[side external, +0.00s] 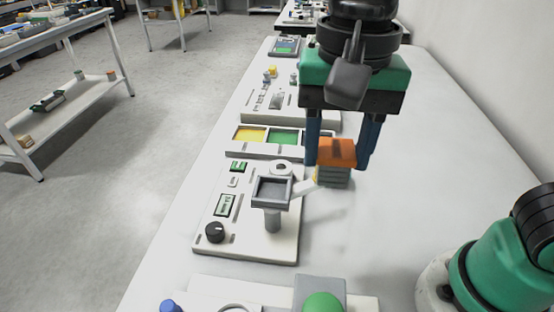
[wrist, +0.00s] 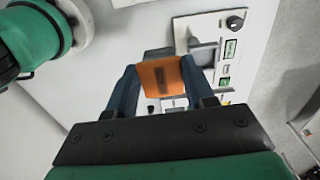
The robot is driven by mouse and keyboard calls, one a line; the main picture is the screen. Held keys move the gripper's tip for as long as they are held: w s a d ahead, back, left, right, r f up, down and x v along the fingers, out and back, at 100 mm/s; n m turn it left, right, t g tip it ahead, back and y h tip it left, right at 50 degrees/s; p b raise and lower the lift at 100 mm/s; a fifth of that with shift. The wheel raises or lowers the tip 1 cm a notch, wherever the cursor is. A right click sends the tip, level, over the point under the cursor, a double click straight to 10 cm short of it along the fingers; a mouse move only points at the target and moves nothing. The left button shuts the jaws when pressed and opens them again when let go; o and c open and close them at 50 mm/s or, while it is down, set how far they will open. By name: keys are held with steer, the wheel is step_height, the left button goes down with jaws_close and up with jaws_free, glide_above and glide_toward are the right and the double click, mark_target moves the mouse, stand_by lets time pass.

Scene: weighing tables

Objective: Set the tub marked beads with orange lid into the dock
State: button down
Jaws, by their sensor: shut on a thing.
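The tub with the orange lid (side external: 337,152) has a grey ribbed body and hangs upright between the two blue fingers of my gripper (side external: 338,162). The fingers are shut on it from both sides. In the wrist view the orange lid (wrist: 161,78) faces the camera with a dark label too blurred to read. A square grey open-topped holder (side external: 272,190), which looks like the dock, stands on a post on a white panel, left of and nearer the camera than the tub. It also shows in the wrist view (wrist: 203,56), right of the tub. The tub is apart from it.
The white panel (side external: 205,240) carries a black knob (side external: 215,232) and small green displays. Behind it is a tray with yellow and green compartments (side external: 249,135). A green dome (side external: 323,303) stands at the front edge of view.

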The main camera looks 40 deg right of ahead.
steer(key=shift+w+a+f, duration=0.2)
steer(key=shift+w+f, duration=1.15)
steer(key=shift+w, duration=0.15)
steer(key=shift+w+a+f, duration=0.2)
steer(key=shift+w+f, duration=1.1)
steer(key=shift+w, duration=0.2)
steer(key=shift+w+a+f, duration=0.2)
steer(key=shift+w+f, duration=1.15)
steer(key=shift+w, duration=0.15)
steer(key=shift+f, duration=0.8)
steer(key=shift+c, duration=1.2)
jaws_free()
steer(key=shift+r, duration=0.1)
